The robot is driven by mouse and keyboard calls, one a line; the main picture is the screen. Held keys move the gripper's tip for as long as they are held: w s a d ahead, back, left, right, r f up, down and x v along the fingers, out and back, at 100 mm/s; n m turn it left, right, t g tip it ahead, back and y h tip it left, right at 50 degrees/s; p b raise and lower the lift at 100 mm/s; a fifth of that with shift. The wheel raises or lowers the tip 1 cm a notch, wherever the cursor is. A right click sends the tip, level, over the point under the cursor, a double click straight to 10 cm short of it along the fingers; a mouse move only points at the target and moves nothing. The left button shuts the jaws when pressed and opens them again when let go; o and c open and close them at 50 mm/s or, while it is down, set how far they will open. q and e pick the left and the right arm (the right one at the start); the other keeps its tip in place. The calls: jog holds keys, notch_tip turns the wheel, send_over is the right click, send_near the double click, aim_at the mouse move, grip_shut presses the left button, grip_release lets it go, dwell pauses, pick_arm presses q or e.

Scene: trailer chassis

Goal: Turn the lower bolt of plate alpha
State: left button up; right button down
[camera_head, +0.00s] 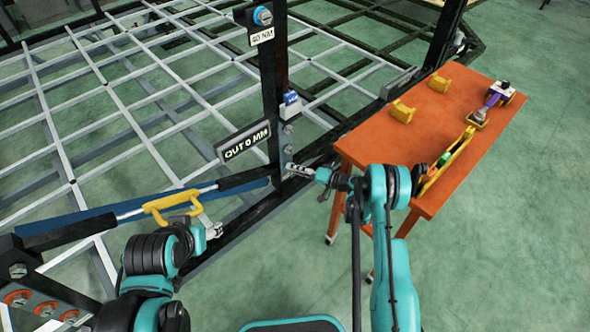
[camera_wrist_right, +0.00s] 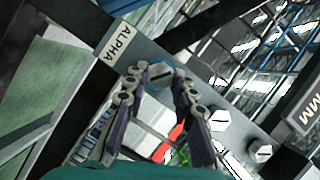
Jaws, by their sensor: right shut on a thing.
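Plate alpha (camera_wrist_right: 190,92) is a grey strip with an ALPHA label at one end and a row of bolts. Its lower bolt (camera_wrist_right: 160,72), a slotted hex head nearest the label, sits between the fingertips of my right gripper (camera_wrist_right: 155,80). That gripper is shut on it. In the head view, my right gripper (camera_head: 303,171) meets the foot of the black post (camera_head: 273,90), and its fingers hide the lower bolt there. Other bolts (camera_head: 288,140) show above it. My left gripper (camera_head: 211,228) is beside the yellow handle (camera_head: 172,204); its jaw opening is unclear.
An OUT 0 MM sign (camera_head: 244,141) juts left from the post. A 40 NM label (camera_head: 262,37) is higher up. An orange table (camera_head: 458,98) with yellow holders and tools stands at the right. A metal grid frame (camera_head: 100,95) fills the left.

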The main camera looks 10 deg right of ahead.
dwell(0.4)
jog(key=c, duration=1.2)
grip_release()
jog(key=shift+d, duration=0.1)
jog(key=v, duration=1.2)
